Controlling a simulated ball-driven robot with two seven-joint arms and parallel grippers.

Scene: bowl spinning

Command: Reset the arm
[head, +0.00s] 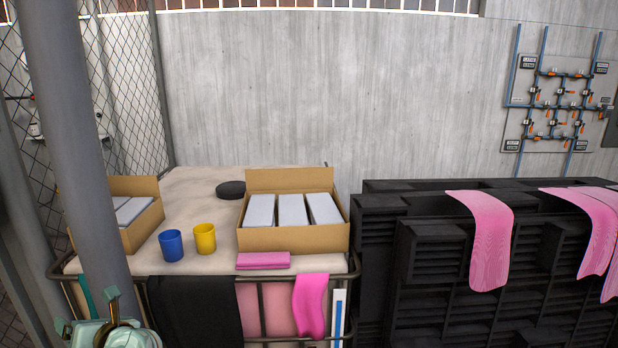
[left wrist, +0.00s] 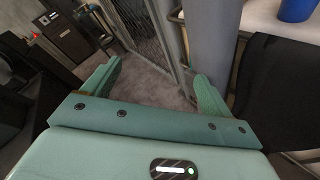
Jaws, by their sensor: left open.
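My left gripper (head: 88,312) shows at the lower left of the head view, in front of a grey post and below the table's front edge. In the left wrist view the left gripper (left wrist: 155,88) is open, its two green fingers wide apart with nothing between them. Behind the gap are carpet and a mesh panel. My right gripper is in neither view.
A grey post (head: 75,130) stands close to my left gripper. The table (head: 195,185) holds a blue cup (head: 171,245), a yellow cup (head: 205,238), a dark round object (head: 231,190) and cardboard boxes (head: 290,240). Black crates (head: 430,250) stand at right.

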